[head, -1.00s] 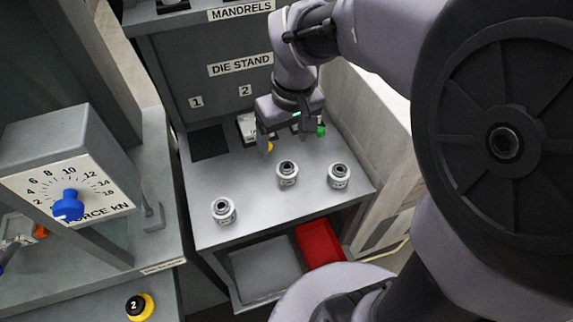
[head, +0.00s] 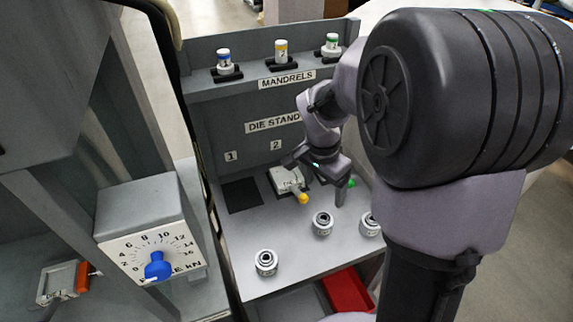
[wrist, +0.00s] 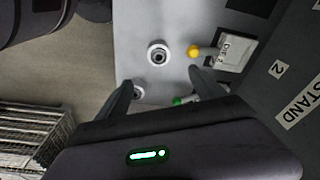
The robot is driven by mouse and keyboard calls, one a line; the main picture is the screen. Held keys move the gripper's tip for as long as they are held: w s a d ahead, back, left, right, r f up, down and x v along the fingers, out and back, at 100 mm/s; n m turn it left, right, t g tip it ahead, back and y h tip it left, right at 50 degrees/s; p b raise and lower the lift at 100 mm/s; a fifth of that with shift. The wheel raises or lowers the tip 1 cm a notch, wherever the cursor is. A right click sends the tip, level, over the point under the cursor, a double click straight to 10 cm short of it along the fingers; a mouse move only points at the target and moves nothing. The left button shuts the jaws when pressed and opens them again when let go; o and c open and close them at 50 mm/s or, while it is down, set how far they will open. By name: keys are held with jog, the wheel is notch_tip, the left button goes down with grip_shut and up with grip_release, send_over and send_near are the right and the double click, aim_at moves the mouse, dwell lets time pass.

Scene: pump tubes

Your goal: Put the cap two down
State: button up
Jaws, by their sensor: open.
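Three short silver cap-like cylinders with dark centres stand apart on the grey bench: a left one (head: 266,262), a middle one (head: 322,223) and a right one (head: 369,224), partly hidden by my arm. No number is readable on them, so I cannot tell which is cap two. My gripper (head: 318,184) is open and empty above the back of the bench, behind the middle cylinder. In the wrist view, my open fingers (wrist: 160,84) frame the bench; one cylinder (wrist: 158,53) is beyond them and another (wrist: 138,92) is beside the left finger.
A die block with a yellow knob (head: 303,198) sits below the "2" label, with a green knob (head: 351,183) to its right. A dark empty slot (head: 242,194) is under "1". Mandrels line the shelf (head: 281,52). A red bin (head: 347,291) is below.

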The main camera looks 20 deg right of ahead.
aim_at(322, 224)
jog(key=f+b, duration=0.1)
jog(key=f, duration=0.3)
jog(key=d+f+b, duration=0.1)
jog(key=f, duration=0.2)
jog(key=d+f+b, duration=0.1)
jog(key=f+b, duration=0.1)
jog(key=f, duration=0.2)
jog(key=shift+w+f, duration=0.2)
jog(key=shift+f, duration=0.15)
notch_tip(322, 224, down, 5)
jog(key=b, duration=0.2)
jog(key=shift+w+f+b, duration=0.1)
jog(key=shift+b, duration=0.25)
grip_shut()
